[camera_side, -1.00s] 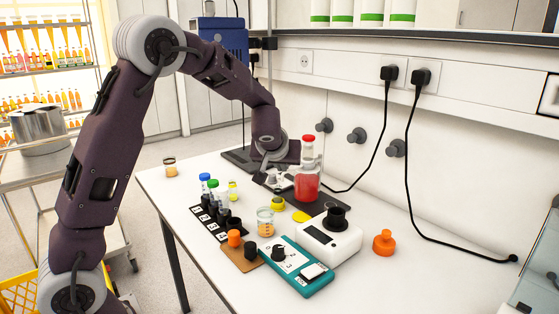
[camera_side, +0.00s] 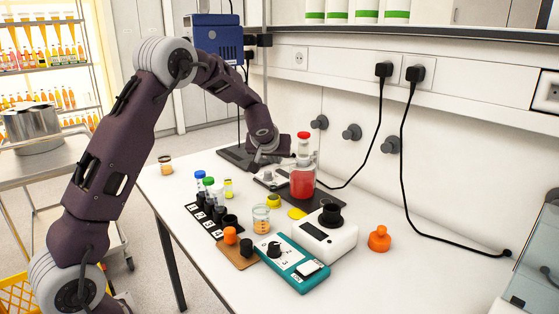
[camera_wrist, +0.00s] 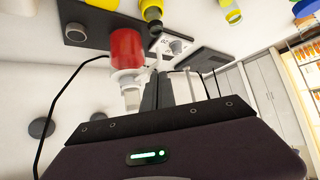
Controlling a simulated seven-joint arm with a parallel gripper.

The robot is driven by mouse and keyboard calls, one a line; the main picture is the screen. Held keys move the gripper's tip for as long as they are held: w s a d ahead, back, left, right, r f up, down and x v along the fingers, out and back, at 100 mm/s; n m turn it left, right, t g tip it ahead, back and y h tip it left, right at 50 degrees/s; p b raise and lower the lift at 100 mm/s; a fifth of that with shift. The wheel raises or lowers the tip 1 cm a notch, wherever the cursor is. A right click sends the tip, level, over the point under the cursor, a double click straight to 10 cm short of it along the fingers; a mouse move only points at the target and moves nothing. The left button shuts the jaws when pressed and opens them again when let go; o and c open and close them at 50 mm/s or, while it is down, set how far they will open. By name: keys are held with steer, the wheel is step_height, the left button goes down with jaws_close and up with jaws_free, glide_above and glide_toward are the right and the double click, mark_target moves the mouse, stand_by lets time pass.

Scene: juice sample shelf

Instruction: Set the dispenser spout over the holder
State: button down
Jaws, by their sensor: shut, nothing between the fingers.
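The dispenser is a bottle of red liquid (camera_side: 303,184) with a red cap, standing upright on a dark plate. It also shows inverted in the wrist view (camera_wrist: 127,47), its clear neck pointing down. A small pale side piece near the neck (camera_wrist: 146,76) looks like the spout. A small yellow ring-like piece (camera_side: 273,201) sits left of the bottle; I cannot tell whether it is the holder. My gripper (camera_side: 284,160) is shut and empty, just left of the bottle top. Its dark fingers (camera_wrist: 168,88) appear beside the neck; contact is unclear.
A beaker of orange liquid (camera_side: 261,219), a white device with a black top (camera_side: 325,238) and a teal dial box (camera_side: 292,266) stand in front. A rack of capped tubes (camera_side: 206,212) is left. An orange stopper (camera_side: 379,239) and cables lie right. The front-right table is clear.

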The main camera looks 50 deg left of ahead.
steer(key=shift+a, duration=0.45)
steer(key=shift+d, duration=0.1)
steer(key=s+d+r+m+h, duration=0.1)
steer(key=s+d+r, duration=0.2)
steer(key=s+d, duration=0.3)
steer(key=s+d+r, duration=0.3)
steer(key=s, duration=0.5)
steer(key=s+d+r+m+h, duration=0.1)
steer(key=s+d+r, duration=0.35)
steer(key=s, duration=0.25)
steer(key=s+d+f+m+h, duration=0.1)
steer(key=s+d+m+h, duration=0.1)
steer(key=s+d, duration=0.4)
steer(key=s+d+f+m+g+h, duration=0.1)
steer(key=s+d+m, duration=0.3)
steer(key=s, duration=0.7)
steer(key=shift+s+d+f+g+h, duration=0.3)
steer(key=shift+d+f+h, duration=0.3)
steer(key=shift+d, duration=0.45)
